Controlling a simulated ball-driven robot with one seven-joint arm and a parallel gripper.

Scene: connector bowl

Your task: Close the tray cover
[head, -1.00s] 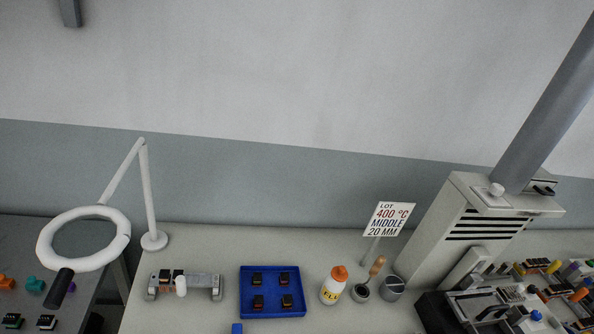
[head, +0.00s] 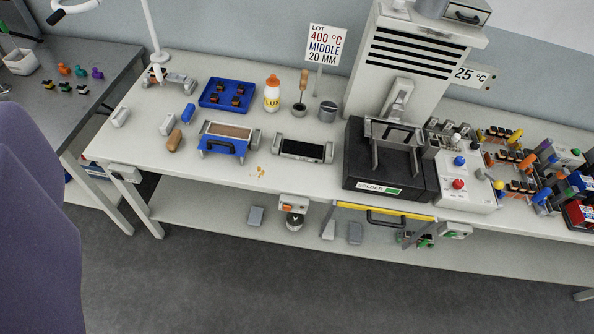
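I cannot tell for certain which part is the tray cover. A blue holder (head: 222,143) with a tan top and a dark handle on its front sits on the white bench, left of centre. To its right is a dark, shallow tray (head: 303,148) with grey end brackets, its black inside showing. Further back, a blue tray (head: 245,107) stands open with several small black and orange parts in it. My gripper is not in view.
A black soldering machine (head: 372,186) stands right of the dark tray, with a grey tower behind. A yellow-edged drawer (head: 385,211) with a handle is below the bench top. Grey floor in front is clear.

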